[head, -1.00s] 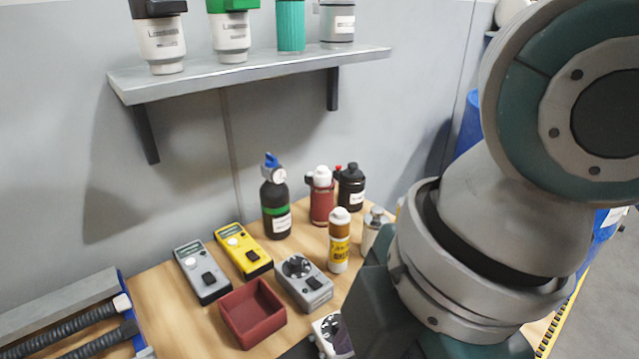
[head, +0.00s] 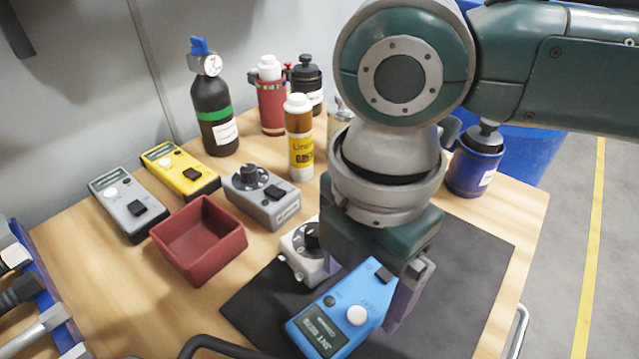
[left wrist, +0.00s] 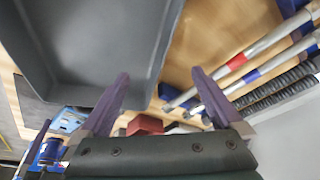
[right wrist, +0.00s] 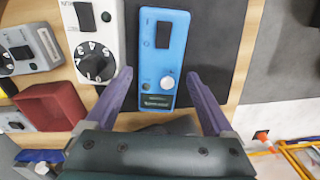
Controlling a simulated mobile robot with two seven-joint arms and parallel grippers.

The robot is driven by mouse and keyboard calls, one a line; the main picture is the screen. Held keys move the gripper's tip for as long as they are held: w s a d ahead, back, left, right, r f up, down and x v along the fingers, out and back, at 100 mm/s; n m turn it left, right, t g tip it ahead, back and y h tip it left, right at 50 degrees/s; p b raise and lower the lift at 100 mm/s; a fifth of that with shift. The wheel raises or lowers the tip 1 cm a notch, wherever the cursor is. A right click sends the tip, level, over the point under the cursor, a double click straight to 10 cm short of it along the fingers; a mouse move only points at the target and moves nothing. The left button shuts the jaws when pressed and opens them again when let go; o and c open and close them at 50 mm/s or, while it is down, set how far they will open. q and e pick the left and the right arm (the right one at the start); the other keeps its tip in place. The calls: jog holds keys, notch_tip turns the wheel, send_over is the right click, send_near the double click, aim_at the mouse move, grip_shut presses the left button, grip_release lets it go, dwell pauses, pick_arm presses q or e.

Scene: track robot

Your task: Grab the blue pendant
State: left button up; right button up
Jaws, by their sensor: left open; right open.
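The blue pendant (head: 335,312) lies on the dark mat (head: 468,258) at the front of the table. It has a dark button, a pale round knob and a small screen. My right gripper (head: 372,300) points down over it, open. In the right wrist view the pendant (right wrist: 166,45) shows between and beyond the two fingers of this gripper (right wrist: 158,75). Whether they touch it I cannot tell. My left gripper (left wrist: 160,75) is open and empty in the left wrist view, near a grey tray (left wrist: 95,55); it is not seen in the head view.
A white dial box (head: 300,255) stands close beside the pendant. A red tray (head: 200,240), a grey dial box (head: 262,195), yellow (head: 180,170) and grey (head: 128,205) meters and several bottles fill the table's left and back. The mat's right side is clear.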

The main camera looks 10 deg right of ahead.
notch_tip(320, 180, down, 2)
jog(key=shift+f, duration=0.25)
jog(key=c, duration=1.4)
jog(key=shift+r, duration=0.15)
